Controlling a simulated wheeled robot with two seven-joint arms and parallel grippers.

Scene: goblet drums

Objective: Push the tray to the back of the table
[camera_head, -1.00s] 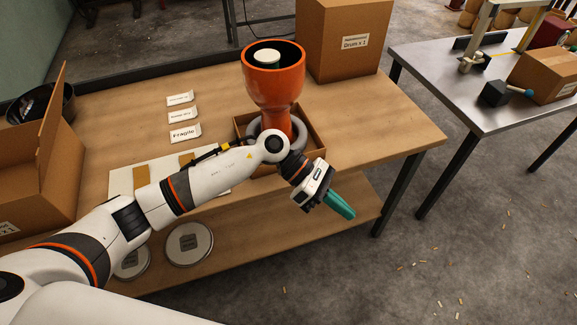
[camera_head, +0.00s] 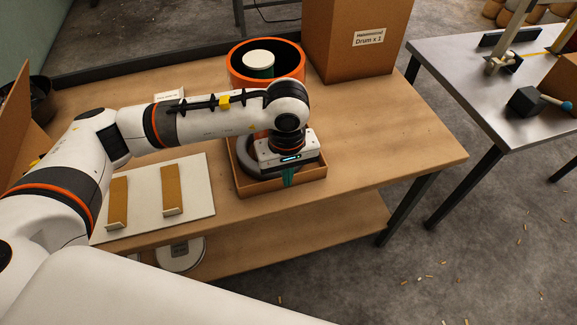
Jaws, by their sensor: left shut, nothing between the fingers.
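The tray (camera_head: 308,183) is a shallow brown open box near the front edge of the wooden table (camera_head: 400,140). A grey ring (camera_head: 246,160) lies in it, and the orange goblet drum (camera_head: 236,62) rises above it, its lower part hidden by my left arm. My left gripper (camera_head: 290,176) points down over the tray's front part, with its teal fingers shut and empty. The fingertips are partly hidden, and I cannot tell whether they touch the tray. My right gripper is not in view.
A tall cardboard box (camera_head: 355,45) stands at the back, right of the drum. A pale board (camera_head: 195,200) with brown strips lies left of the tray. An open carton (camera_head: 14,120) is at the far left. A metal table (camera_head: 480,75) stands to the right.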

